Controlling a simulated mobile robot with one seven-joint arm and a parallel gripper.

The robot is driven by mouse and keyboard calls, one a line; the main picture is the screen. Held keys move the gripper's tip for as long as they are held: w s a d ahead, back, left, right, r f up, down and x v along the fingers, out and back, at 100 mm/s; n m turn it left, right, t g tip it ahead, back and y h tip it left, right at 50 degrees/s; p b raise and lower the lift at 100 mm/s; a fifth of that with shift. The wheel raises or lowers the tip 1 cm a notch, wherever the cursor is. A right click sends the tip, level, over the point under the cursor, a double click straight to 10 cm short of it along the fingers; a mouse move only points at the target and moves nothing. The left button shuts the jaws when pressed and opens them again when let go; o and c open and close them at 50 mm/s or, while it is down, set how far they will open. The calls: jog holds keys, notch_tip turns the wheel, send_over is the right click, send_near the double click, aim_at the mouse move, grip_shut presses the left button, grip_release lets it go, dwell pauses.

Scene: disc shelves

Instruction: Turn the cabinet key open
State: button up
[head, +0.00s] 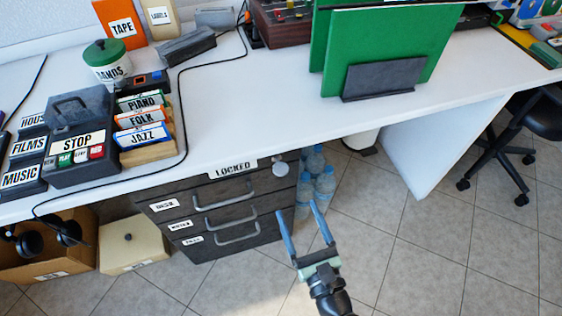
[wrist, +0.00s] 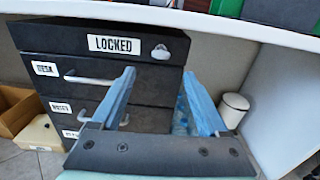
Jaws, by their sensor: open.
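The dark drawer cabinet (head: 215,205) stands under the white desk, with a "LOCKED" label (head: 233,167) on its top front. The cabinet key (head: 280,169) is a small pale knob to the right of that label; it also shows in the wrist view (wrist: 160,52). My gripper (head: 298,212) has two blue fingers, open and empty, in front of the cabinet's right side and apart from the key. In the wrist view my gripper (wrist: 158,92) points toward the cabinet front, with the key beyond and above the gap between the fingers. The drawers look closed.
The white desk top (head: 260,80) overhangs the cabinet. Water bottles (head: 318,180) stand right of the cabinet, and a white bin (wrist: 233,108) is farther right. A cardboard box (head: 45,262) and a cream box (head: 133,245) sit on the left. The tiled floor in front is clear.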

aim_at(283, 174)
jog(key=b+x, duration=0.2)
jog(key=x, duration=1)
jog(key=shift+w+f, duration=0.2)
jog(key=shift+w, duration=0.2)
grip_shut()
